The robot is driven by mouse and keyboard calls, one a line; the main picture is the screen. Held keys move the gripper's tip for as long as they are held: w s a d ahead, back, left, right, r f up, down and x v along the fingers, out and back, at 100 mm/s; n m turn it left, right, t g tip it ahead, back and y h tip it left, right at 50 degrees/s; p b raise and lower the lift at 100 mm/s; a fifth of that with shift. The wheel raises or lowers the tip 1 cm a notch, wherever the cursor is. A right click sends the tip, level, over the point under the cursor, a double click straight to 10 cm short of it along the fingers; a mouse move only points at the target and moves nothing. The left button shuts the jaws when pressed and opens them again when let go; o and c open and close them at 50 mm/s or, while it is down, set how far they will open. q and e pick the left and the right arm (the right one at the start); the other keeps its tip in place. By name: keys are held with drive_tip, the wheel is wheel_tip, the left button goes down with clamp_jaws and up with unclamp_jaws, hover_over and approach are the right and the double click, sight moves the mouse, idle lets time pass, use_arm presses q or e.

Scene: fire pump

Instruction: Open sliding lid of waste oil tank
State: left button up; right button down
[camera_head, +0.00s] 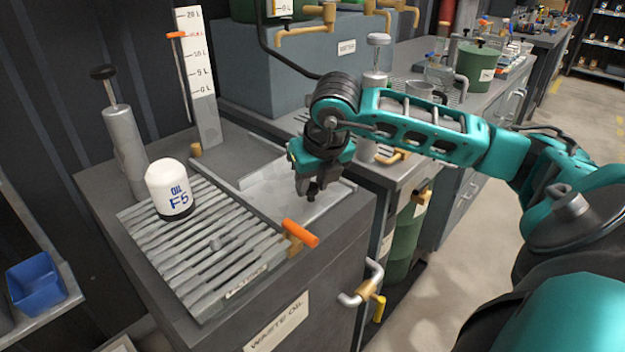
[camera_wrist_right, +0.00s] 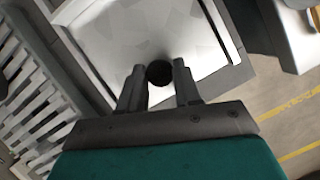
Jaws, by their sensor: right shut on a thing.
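The waste oil tank (camera_head: 335,262) is a dark grey cabinet with a "WASTE OIL" label on its front. The sliding lid (camera_head: 268,187) is a pale metal plate in a raised frame on the tank's top, right of the slatted filter rack. It fills much of the right wrist view (camera_wrist_right: 150,35). My right gripper (camera_head: 311,192) reaches down over the lid and is shut on its small round black knob (camera_wrist_right: 159,74), which sits between the fingertips. I cannot tell whether the lid has slid. My left gripper is not in view.
A white oil filter (camera_head: 170,187) stands on the slatted rack (camera_head: 205,250). An orange-handled valve (camera_head: 301,233) juts up near the front edge. A pump cylinder (camera_head: 124,145) and a level gauge (camera_head: 199,75) stand at the back. A pipe tap (camera_head: 370,285) sticks out at right.

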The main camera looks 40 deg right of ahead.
drive_tip(key=w, duration=0.9)
drive_tip(key=w+a+p, duration=0.1)
drive_tip(key=w, duration=0.4)
drive_tip(key=shift+w, duration=0.25)
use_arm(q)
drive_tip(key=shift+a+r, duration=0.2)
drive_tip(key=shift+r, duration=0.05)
use_arm(e)
drive_tip(key=c, duration=0.8)
unclamp_jaws()
drive_tip(key=shift+a, duration=0.1)
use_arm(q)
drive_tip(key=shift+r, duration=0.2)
use_arm(e)
drive_tip(key=shift+r, duration=0.1)
use_arm(q)
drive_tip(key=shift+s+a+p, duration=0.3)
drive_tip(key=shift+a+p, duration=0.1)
drive_tip(key=shift+p, duration=0.35)
use_arm(e)
drive_tip(key=v, duration=1.3)
